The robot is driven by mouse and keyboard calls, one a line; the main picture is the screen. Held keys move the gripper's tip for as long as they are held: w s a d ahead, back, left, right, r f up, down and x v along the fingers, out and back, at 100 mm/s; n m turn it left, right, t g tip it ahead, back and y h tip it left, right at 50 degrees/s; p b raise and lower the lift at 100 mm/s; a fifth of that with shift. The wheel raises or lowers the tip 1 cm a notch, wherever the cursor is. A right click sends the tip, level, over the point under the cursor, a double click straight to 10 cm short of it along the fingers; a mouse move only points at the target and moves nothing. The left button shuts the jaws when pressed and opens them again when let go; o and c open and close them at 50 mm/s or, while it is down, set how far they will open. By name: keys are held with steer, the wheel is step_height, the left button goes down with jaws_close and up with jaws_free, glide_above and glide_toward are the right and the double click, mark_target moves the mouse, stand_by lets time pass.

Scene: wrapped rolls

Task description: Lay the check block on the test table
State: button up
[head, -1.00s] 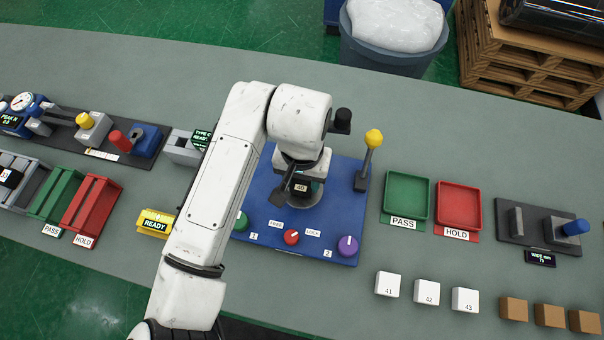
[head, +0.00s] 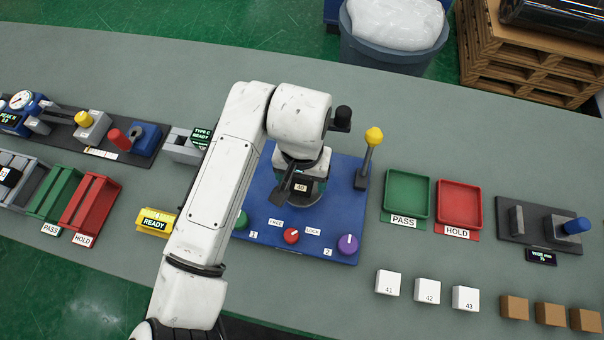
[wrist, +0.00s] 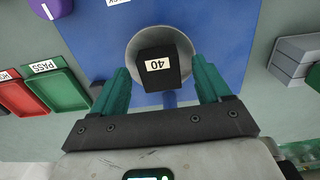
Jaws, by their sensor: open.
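The check block (wrist: 158,66), a dark block with a white label reading 40, stands on a round grey plate, which I take as the test table (wrist: 136,47), on the blue panel. In the head view the block's label (head: 300,188) shows just below my wrist. My gripper (wrist: 161,78) is open, with one green finger on each side of the block. Gaps show between the fingers and the block in the wrist view. My arm hides part of the plate and panel in the head view.
The blue panel (head: 262,228) carries a red knob (head: 291,236), a purple knob (head: 347,244) and a yellow-topped lever (head: 369,155). Green PASS (head: 407,195) and red HOLD (head: 459,204) trays lie to its right. White blocks 41 (head: 387,283), 42 and 43 stand in front.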

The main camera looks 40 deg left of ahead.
step_height(320, 180, up, 11)
steer(key=b, duration=0.1)
steer(key=shift+f, duration=0.15)
stand_by(0.7)
